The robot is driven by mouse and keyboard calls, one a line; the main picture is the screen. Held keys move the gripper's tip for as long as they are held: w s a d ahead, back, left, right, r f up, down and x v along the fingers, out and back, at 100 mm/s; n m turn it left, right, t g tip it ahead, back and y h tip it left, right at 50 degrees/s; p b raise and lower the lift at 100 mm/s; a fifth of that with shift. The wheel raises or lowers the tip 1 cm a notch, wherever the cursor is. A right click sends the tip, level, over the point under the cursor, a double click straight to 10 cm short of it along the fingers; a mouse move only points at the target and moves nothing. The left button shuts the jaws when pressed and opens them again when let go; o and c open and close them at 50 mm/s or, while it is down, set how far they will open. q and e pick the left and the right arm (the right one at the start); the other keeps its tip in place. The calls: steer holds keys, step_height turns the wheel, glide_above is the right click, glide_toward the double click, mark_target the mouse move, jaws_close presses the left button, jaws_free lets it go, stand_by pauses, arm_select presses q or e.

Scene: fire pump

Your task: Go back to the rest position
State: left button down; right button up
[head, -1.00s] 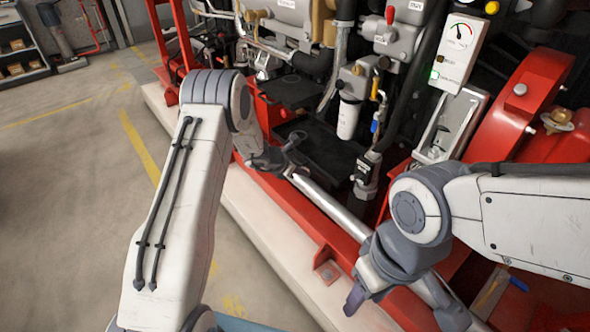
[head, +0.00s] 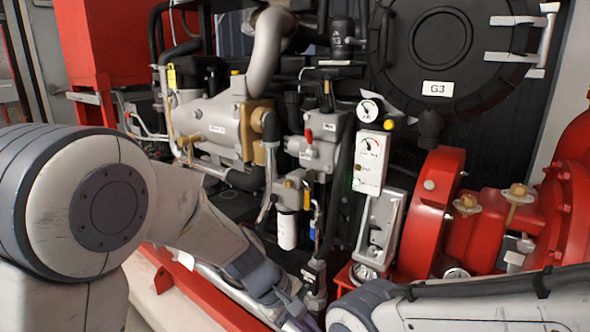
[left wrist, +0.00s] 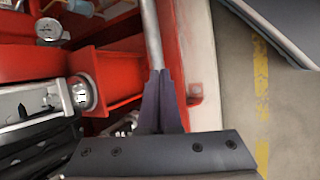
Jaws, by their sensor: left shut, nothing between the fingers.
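My left gripper (head: 298,314) is low in the middle of the head view, in front of the fire pump's (head: 215,125) lower frame. In the left wrist view its dark fingers (left wrist: 161,80) are together, with nothing between them. A grey pipe and the red frame (left wrist: 120,70) show behind them there; I cannot tell whether the fingers touch anything. My left arm fills the lower left of the head view. My right arm comes in at the lower right, and its gripper is out of the picture.
The gauge panel (head: 371,162), white filter (head: 287,230) and red pump housing (head: 430,215) stand close beyond my arms. A round black cover marked G3 (head: 437,88) is at the upper right. Grey floor (left wrist: 232,95) with a yellow line shows in the left wrist view.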

arm_select(q)
steer(key=s+a+r+m+y, duration=0.2)
steer(key=s+a+m+y, duration=0.15)
steer(key=s+m, duration=0.55)
steer(key=s+a+r+m+y, duration=0.15)
steer(key=s+a+m, duration=0.25)
steer(key=s+m, duration=0.45)
step_height(320, 180, up, 27)
steer(key=s+n+p, duration=0.1)
steer(key=p, duration=2.6)
steer(key=shift+s+a+n, duration=0.2)
steer(key=shift+a+n, duration=0.05)
steer(key=shift+n, duration=0.1)
steer(key=shift+f, duration=0.15)
steer(key=shift+d, duration=0.15)
